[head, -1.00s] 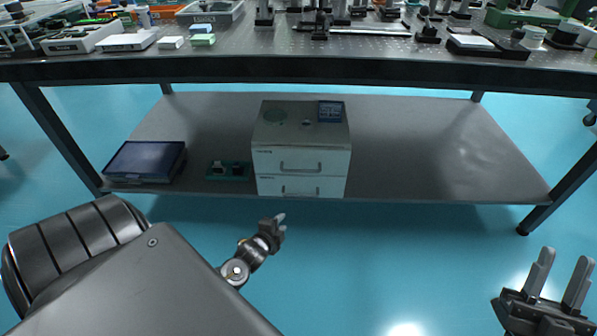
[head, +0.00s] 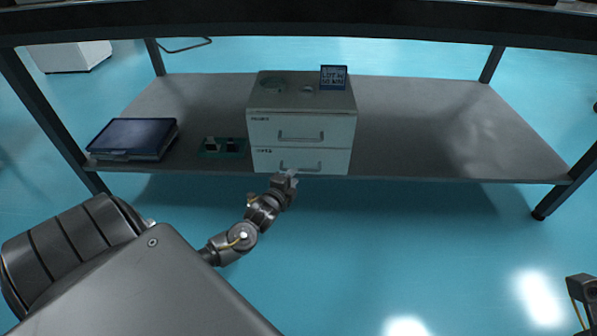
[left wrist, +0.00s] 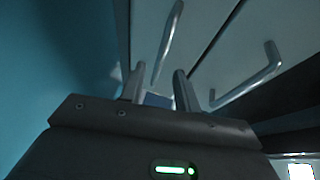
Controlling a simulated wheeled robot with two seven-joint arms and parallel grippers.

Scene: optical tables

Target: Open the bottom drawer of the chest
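The chest (head: 301,100) is a pale box with a grey top and two drawers, standing on the low shelf. Its bottom drawer (head: 262,158) is shut and has a bar handle (head: 300,168). My left gripper (head: 289,178) is right in front of that handle and partly overlaps it. In the left wrist view the left gripper's fingers (left wrist: 158,90) are apart, and the bottom drawer's handle (left wrist: 167,45) reaches down towards the gap between them. I cannot tell whether they touch. The top drawer's handle (left wrist: 255,82) lies to the right. My right gripper (head: 581,290) is cut off at the right edge.
A dark-lidded case (head: 133,138) and a small green board (head: 222,147) lie on the shelf (head: 440,130) left of the chest. The shelf's right side is clear. The tabletop edge (head: 300,28) runs above, and table legs stand at both sides.

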